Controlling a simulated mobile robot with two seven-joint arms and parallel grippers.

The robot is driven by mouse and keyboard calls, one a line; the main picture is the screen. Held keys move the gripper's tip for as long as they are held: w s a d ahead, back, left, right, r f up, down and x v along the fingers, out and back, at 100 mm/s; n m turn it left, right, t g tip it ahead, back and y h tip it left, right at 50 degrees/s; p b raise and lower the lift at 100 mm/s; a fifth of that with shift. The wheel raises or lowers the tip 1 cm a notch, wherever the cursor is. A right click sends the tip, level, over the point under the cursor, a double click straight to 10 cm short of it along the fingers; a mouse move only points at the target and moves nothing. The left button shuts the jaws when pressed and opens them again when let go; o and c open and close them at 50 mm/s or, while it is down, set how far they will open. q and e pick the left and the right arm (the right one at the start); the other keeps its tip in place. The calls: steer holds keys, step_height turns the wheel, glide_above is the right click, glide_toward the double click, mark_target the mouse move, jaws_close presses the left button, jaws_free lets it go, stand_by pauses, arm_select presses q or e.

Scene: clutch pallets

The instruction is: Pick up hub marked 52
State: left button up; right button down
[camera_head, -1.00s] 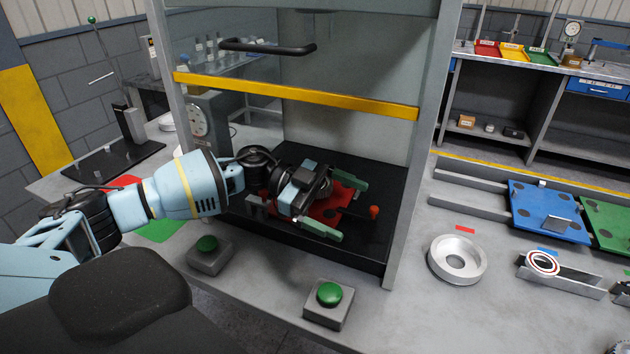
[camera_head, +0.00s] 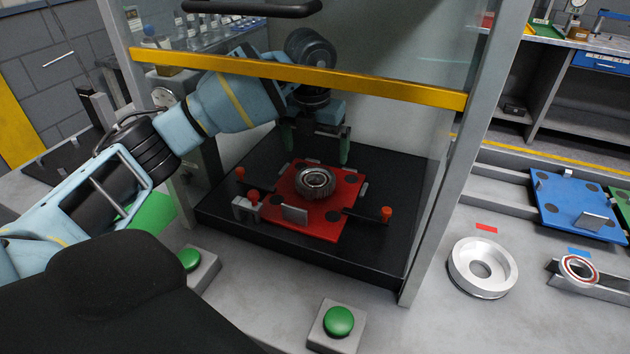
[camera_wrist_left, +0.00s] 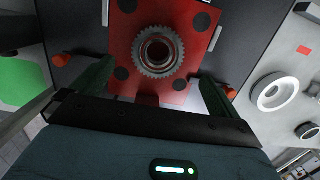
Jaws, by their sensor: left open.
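A toothed metal hub (camera_head: 315,181) sits on a red pallet (camera_head: 303,215) inside the guarded station. No number can be read on it. The hub also shows in the left wrist view (camera_wrist_left: 158,51), at the top centre on the red pallet (camera_wrist_left: 120,38). My left gripper (camera_head: 316,158) is behind the hub in the head view, above the pallet's far side, pointing down. Its green fingers are spread wide and empty. In the left wrist view the fingers (camera_wrist_left: 155,75) stand left and right of the hub, apart from it. My right gripper is not in view.
A yellow bar (camera_head: 300,72) crosses the station's front above the pallet. Orange-tipped clamps (camera_head: 386,214) flank the pallet. Green buttons (camera_head: 338,321) stand in front. A metal ring (camera_head: 482,267) and a blue pallet (camera_head: 575,208) lie to the right.

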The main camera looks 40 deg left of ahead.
mark_target(316, 183)
arm_select(q)
steer(key=shift+w+a+f, duration=0.1)
steer(key=shift+f, duration=1.85)
steer(key=shift+w+a+f, duration=0.1)
steer(key=shift+f, duration=1.8)
steer(key=c, duration=1.3)
steer(key=shift+r, duration=0.15)
steer(key=shift+c, duration=0.2)
